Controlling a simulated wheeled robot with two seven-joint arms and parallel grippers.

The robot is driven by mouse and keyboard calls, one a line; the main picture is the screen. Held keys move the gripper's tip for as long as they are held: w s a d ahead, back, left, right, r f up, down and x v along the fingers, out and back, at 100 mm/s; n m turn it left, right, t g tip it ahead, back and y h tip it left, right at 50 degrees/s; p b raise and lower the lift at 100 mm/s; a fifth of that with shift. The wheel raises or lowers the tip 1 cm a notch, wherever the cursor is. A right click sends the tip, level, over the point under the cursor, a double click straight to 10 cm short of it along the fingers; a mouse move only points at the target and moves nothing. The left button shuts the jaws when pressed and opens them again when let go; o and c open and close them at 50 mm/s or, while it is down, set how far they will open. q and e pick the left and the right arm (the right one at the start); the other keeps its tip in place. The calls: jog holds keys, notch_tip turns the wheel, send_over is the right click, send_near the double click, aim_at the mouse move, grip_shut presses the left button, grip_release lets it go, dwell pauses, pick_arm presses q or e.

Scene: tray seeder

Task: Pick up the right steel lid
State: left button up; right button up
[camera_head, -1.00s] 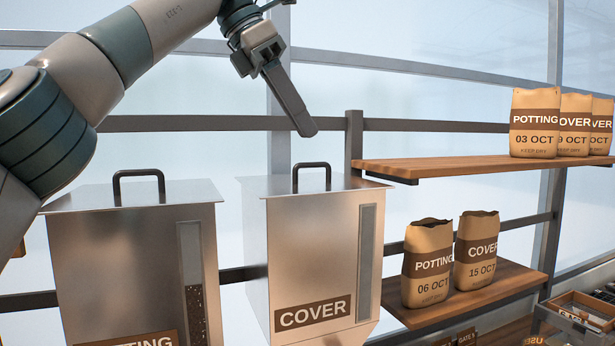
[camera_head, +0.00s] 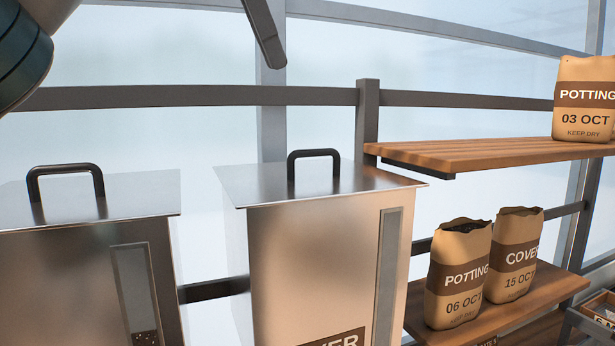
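The right steel lid (camera_head: 255,186) lies flat on top of the right steel hopper (camera_head: 310,255), whose brown label is partly cut off by the bottom edge. A dark bar handle (camera_head: 314,154) stands up from the lid. The left steel lid (camera_head: 140,192) rests on the left hopper (camera_head: 60,275) and has a similar dark handle (camera_head: 65,170). My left gripper (camera_head: 273,58) shows only as a dark finger hanging from the top edge, above and a little left of the right handle, apart from it. Its opening cannot be judged. My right gripper is out of view.
A wooden shelf (camera_head: 470,152) lies close to the right of the right lid, with a potting bag (camera_head: 585,100) on it. A lower shelf (camera_head: 520,308) holds two bags. A dark rail (camera_head: 220,97) and post (camera_head: 367,120) stand behind. A gap separates the hoppers.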

pick_arm(q)
jog(key=b, duration=0.2)
send_over(312, 153)
jog(key=a, duration=0.2)
jog(key=f, duration=0.9)
jog(key=shift+s+a+f, duration=0.2)
jog(key=shift+s+f, duration=0.1)
jog(key=shift+s, duration=0.1)
jog(key=shift+w+d+f+p, duration=0.2)
jog(key=shift+f+p, duration=0.1)
jog(key=shift+f, duration=0.2)
jog(key=shift+s, duration=0.1)
jog(key=shift+p+x, duration=0.5)
jog(key=shift+x, duration=2.4)
grip_shut()
